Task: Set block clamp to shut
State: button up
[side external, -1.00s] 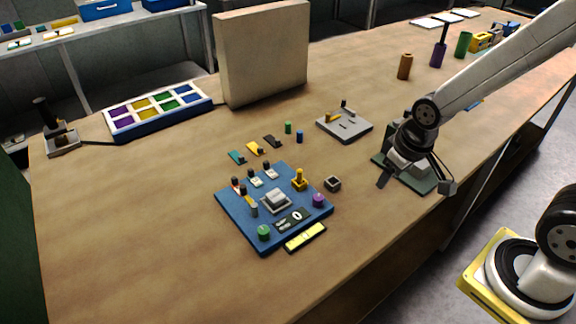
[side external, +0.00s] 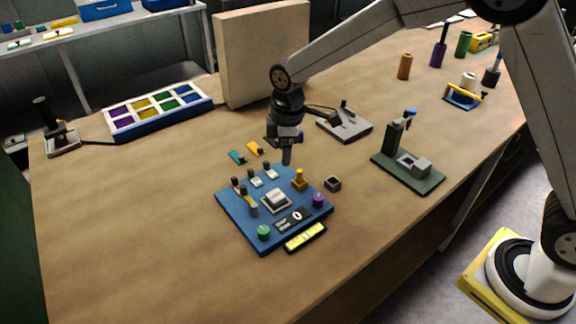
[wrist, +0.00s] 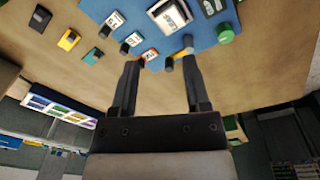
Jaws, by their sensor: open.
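The blue board (side external: 236,215) carries a grey block in a pale frame (side external: 276,200), which also shows in the wrist view (wrist: 170,15). Three small dark-handled switches with white label plates stand along its far edge, one of them here (side external: 270,173). A lever with yellow and grey parts (side external: 251,204) stands at its left side and shows in the wrist view (wrist: 184,53). I cannot tell which part is the block clamp; labels are too small to read. My gripper (side external: 286,161) is open and empty above the far edge; in the wrist view (wrist: 163,72) its fingers are apart.
The board also has a yellow post (side external: 299,180), a purple knob (side external: 318,200) and a green knob (side external: 264,232). Teal (side external: 237,157) and yellow (side external: 255,149) pieces lie behind it. A green stand (side external: 408,178) is to the right. The table left of the board is clear.

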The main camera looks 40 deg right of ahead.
aim_at(243, 186)
jog(key=shift+w+a+f+n+g, duration=0.15)
jog(key=shift+w+a+f+n, duration=0.2)
jog(key=shift+w+a+n, duration=0.85)
jog(key=shift+w+a+f+n+g, duration=0.1)
jog(key=shift+w+a+f+n, duration=0.55)
jog(key=shift+a, duration=1.05)
jog(key=shift+w+a+f+n+g, duration=0.15)
jog(key=shift+w+a+n, duration=0.5)
jog(key=shift+a+n, duration=0.65)
jog(key=shift+a+f, duration=0.1)
jog(key=shift+f, duration=3.75)
grip_shut()
